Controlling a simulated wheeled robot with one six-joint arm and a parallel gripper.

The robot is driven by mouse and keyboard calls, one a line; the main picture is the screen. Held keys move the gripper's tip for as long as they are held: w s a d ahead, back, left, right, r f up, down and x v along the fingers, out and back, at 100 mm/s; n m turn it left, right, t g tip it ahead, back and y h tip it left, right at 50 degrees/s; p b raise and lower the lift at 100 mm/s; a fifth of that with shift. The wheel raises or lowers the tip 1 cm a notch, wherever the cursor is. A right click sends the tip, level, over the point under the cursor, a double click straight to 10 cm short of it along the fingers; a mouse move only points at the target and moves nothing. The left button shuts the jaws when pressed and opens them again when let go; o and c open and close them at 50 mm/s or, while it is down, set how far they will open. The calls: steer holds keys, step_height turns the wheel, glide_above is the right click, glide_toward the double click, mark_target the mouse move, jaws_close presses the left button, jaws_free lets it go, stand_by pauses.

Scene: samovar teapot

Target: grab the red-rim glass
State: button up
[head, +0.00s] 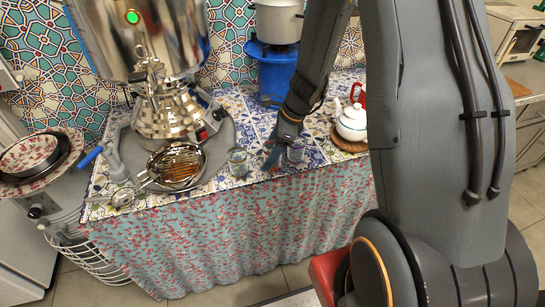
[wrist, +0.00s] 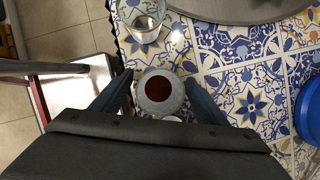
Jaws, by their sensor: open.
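My gripper (head: 284,152) is low over the tiled tabletop, pointing down. In the wrist view its two fingers (wrist: 158,82) are open, one on each side of a round grey vessel (wrist: 148,104) with a dark red-brown inside. The vessel stands between the fingers, with no clear grip on it. In the head view this small bluish vessel (head: 296,153) shows just right of the fingers, partly hidden. A clear glass (head: 238,163) stands to its left, near the table's front edge; it also shows in the wrist view (wrist: 145,22). I cannot make out a red rim on either.
A samovar (head: 165,112) stands on a grey round tray (head: 222,140) at the left, with a strainer (head: 176,166) in front. A white teapot (head: 351,122) stands at the right. A blue stove (head: 272,72) with a pot (head: 279,20) is behind. The front table edge is close.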

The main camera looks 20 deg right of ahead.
steer(key=shift+x, duration=1.25)
steer(key=shift+c, duration=0.2)
steer(key=c, duration=1.1)
